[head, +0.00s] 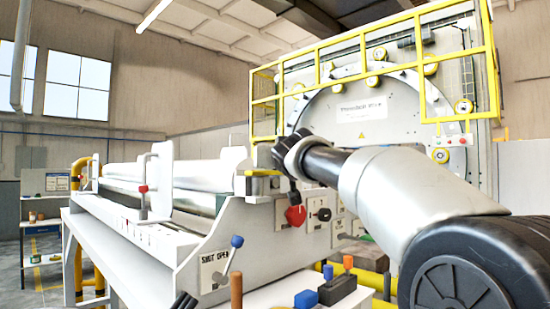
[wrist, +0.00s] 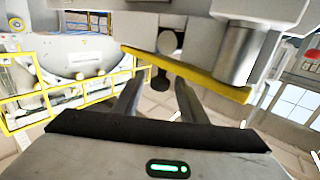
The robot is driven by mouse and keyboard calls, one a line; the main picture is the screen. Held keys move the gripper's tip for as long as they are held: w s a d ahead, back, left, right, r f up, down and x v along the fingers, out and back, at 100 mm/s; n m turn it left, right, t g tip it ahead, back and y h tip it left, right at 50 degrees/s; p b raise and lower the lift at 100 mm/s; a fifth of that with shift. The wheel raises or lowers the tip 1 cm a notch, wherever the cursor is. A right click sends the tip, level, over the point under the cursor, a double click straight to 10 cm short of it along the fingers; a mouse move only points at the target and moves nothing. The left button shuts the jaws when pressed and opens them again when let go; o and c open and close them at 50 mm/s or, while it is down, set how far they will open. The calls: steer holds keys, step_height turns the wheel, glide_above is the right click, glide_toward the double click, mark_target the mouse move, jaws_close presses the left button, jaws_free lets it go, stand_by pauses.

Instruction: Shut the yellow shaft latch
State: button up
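The yellow shaft latch (wrist: 190,75) shows in the wrist view as a long yellow bar running slantwise under a grey housing, beside a metal shaft end (wrist: 236,55). In the head view a short yellow piece (head: 262,172), apparently the same latch, lies at the shaft end left of my gripper. My gripper (wrist: 160,98) is open, its two fingers apart and pointing towards the bar. A dark rounded knob (wrist: 160,78) appears between the fingertips; I cannot tell whether they touch it. In the head view my wrist hides most of the gripper.
A red knob (head: 295,215) is on the machine's end panel below my wrist. A blue-tipped lever (head: 237,241) stands by the SHUT/OPEN plate (head: 214,268). A yellow railing (head: 375,45) surrounds the large wrapping ring behind. Coloured handles (head: 306,299) stand on the front bench.

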steer(key=shift+w, duration=0.25)
jaws_close()
steer(key=shift+a+f+h+b, duration=0.2)
steer(key=shift+f+h+b, duration=0.15)
steer(key=shift+b, duration=0.8)
steer(key=shift+w+a+m+h+b, duration=0.1)
steer(key=shift+a+m+h+b, duration=0.25)
steer(key=shift+b, duration=0.5)
steer(key=shift+w+a+r+m+h+b, duration=0.1)
steer(key=shift+w+r+m+h+b, duration=0.15)
steer(key=shift+m+h+b, duration=0.2)
steer(key=shift+h, duration=0.25)
steer(key=shift+r, duration=0.1)
